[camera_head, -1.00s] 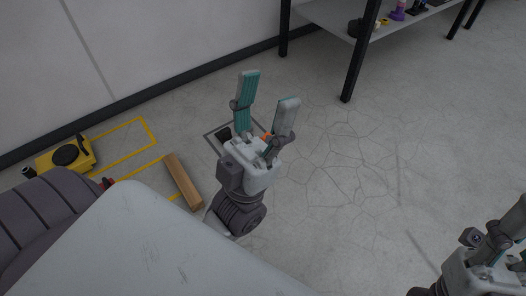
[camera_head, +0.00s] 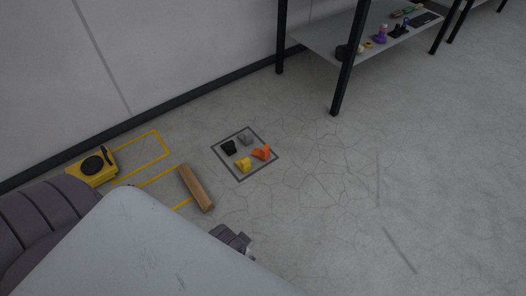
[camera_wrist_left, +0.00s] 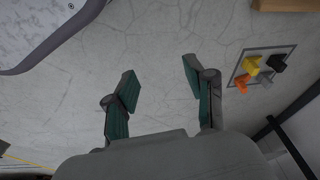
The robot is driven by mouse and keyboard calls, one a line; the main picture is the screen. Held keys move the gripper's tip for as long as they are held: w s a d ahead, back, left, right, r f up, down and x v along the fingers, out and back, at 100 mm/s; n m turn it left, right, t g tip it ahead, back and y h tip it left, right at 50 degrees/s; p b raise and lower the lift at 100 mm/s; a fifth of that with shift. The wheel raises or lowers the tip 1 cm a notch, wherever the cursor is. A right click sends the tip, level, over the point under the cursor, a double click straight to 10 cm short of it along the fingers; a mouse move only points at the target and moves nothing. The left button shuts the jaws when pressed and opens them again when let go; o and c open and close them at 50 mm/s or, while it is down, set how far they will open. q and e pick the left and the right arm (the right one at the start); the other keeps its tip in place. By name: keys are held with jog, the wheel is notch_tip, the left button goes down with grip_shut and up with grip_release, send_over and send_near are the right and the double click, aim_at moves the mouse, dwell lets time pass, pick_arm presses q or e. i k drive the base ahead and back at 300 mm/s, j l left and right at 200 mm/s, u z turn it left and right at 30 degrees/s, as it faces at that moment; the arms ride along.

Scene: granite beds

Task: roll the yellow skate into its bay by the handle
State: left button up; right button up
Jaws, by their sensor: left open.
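The yellow skate (camera_head: 92,166), low with a round black pad on top and a dark bar at its right side, stands on the floor at the left of the head view. Its bay looks to be the yellow floor outline (camera_head: 165,147) just right of it. My left gripper (camera_wrist_left: 159,70) is open and empty above bare floor in the left wrist view, away from the skate. My right gripper is in neither view.
Several coloured wedges, including an orange one (camera_head: 261,152), sit in a grey-outlined square (camera_head: 217,150). A shelf table (camera_head: 322,38) stands at the back against the wall. Floor at the right is clear.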

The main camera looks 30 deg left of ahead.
aim_at(96, 169)
jog(key=u, duration=2.55)
jog(key=i+u, duration=0.15)
jog(key=i, duration=0.3)
